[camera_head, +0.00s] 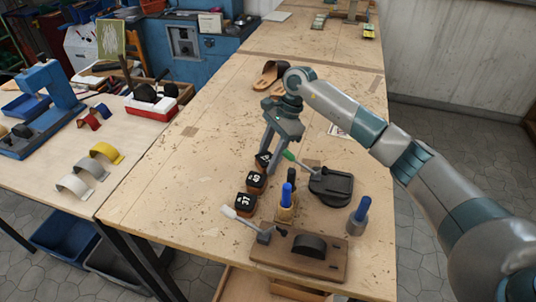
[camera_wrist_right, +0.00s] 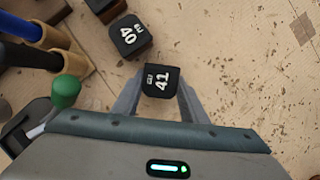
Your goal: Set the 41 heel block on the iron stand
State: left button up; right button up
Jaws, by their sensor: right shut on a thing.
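The 41 heel block (camera_wrist_right: 161,81), black-topped with white numbers, is between the fingers of my right gripper (camera_wrist_right: 158,92), which is shut on it. In the head view the right gripper (camera_head: 267,153) points down over the bench, with the block (camera_head: 263,159) at its fingertips. I cannot tell whether the block touches the bench. A black metal stand-like fixture (camera_head: 331,187), likely the iron stand, is to the right of the gripper; a green-knobbed lever (camera_head: 289,156) is beside it. Its top looks empty. My left gripper is not in view.
The 40 block (camera_head: 256,181) is close to the gripper; it also shows in the wrist view (camera_wrist_right: 129,37). Another numbered block (camera_head: 245,203) stands nearer. Blue-handled tools (camera_head: 287,195) and a wooden board (camera_head: 330,265) are in front. Sandals (camera_head: 270,75) lie behind; the bench's left side is clear.

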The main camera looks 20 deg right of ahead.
pick_arm(q)
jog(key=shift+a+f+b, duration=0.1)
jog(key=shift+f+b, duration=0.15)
jog(key=shift+b, duration=0.05)
pick_arm(e)
jog(key=shift+f, duration=0.2)
jog(key=o, duration=1)
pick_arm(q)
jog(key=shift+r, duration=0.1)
pick_arm(e)
jog(key=shift+o, duration=0.2)
jog(key=shift+r, duration=0.1)
jog(key=shift+r+p, duration=0.15)
jog(key=shift+p, duration=0.15)
jog(key=shift+w+d+r+b, duration=0.1)
jog(key=shift+b, duration=0.2)
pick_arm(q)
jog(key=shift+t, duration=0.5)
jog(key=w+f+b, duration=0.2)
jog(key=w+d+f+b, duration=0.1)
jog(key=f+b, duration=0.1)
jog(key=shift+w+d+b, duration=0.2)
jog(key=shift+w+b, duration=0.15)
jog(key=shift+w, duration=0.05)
pick_arm(e)
jog(key=v, duration=1.1)
jog(key=shift+r, duration=0.35)
